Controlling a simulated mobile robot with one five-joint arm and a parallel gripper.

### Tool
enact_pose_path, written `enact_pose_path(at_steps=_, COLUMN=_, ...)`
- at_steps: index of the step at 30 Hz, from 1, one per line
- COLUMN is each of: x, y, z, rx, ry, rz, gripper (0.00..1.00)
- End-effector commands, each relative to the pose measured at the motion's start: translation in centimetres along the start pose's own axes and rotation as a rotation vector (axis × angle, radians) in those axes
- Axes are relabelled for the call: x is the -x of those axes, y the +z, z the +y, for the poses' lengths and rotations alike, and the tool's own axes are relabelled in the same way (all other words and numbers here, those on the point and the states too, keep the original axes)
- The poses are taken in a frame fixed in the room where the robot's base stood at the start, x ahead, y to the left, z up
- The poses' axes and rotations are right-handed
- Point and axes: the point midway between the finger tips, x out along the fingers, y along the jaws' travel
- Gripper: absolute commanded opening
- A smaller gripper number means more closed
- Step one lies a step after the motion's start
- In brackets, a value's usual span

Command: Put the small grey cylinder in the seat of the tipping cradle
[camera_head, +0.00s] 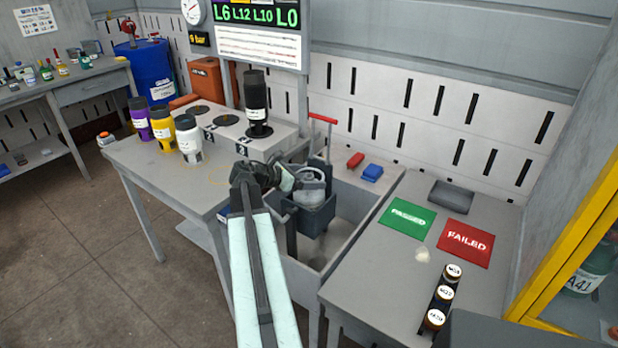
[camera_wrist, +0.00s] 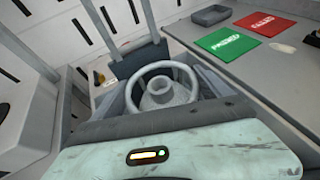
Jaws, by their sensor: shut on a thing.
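The tipping cradle (camera_head: 315,218) is a dark grey box-shaped holder hanging in the grey trough in the head view. A light grey ring (camera_wrist: 146,70) stands at its top in the wrist view. The small grey cylinder (camera_wrist: 165,96), with a narrower neck, shows upright inside this ring. My gripper (camera_head: 290,181) is at the left side of the cradle's top, shut on the small grey cylinder. Whether the cylinder's base touches the seat cannot be seen.
A stand with a black cylinder (camera_head: 256,98) is behind my gripper. Purple, yellow and white cylinders (camera_head: 188,142) stand on the left table. A red-handled lever (camera_head: 323,119) rises behind the cradle. The right table holds green (camera_head: 408,219) and red (camera_head: 465,243) mats and a small rack.

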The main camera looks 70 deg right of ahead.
Motion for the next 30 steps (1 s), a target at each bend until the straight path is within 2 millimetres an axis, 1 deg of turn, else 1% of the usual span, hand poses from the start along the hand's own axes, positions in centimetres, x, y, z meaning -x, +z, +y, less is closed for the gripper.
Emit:
enact_pose_path(at_steps=2, x=0.1, y=0.2, z=0.0, rx=0.001, ry=0.0, rz=-0.004, gripper=0.15)
enact_pose_path(at_steps=6, x=-0.1, y=-0.1, z=0.0, rx=0.001, ry=0.0, rz=-0.004, gripper=0.15)
enact_pose_path(at_steps=7, x=-0.1, y=-0.1, z=0.0, rx=0.0, ry=0.0, rz=0.0, gripper=0.93)
enact_pose_path(at_steps=8, x=-0.1, y=-0.1, z=0.0, rx=0.0, ry=0.0, rz=0.0, gripper=1.0)
enact_pose_path(at_steps=14, x=-0.1, y=-0.1, z=0.0, rx=0.0, ry=0.0, rz=0.0, gripper=1.0)
enact_pose_path(at_steps=17, x=0.1, y=0.4, z=0.0, rx=0.0, ry=0.0, rz=0.0, gripper=1.0)
enact_pose_path(at_steps=20, x=1.7, y=0.4, z=-0.1, rx=0.001, ry=0.001, rz=0.0, gripper=1.0)
enact_pose_path(at_steps=27, x=7.8, y=0.6, z=0.0, rx=0.002, ry=0.004, rz=0.0, gripper=1.0)
enact_pose_path(at_steps=30, x=9.8, y=0.5, z=0.0, rx=0.002, ry=0.003, rz=0.0, gripper=1.0)
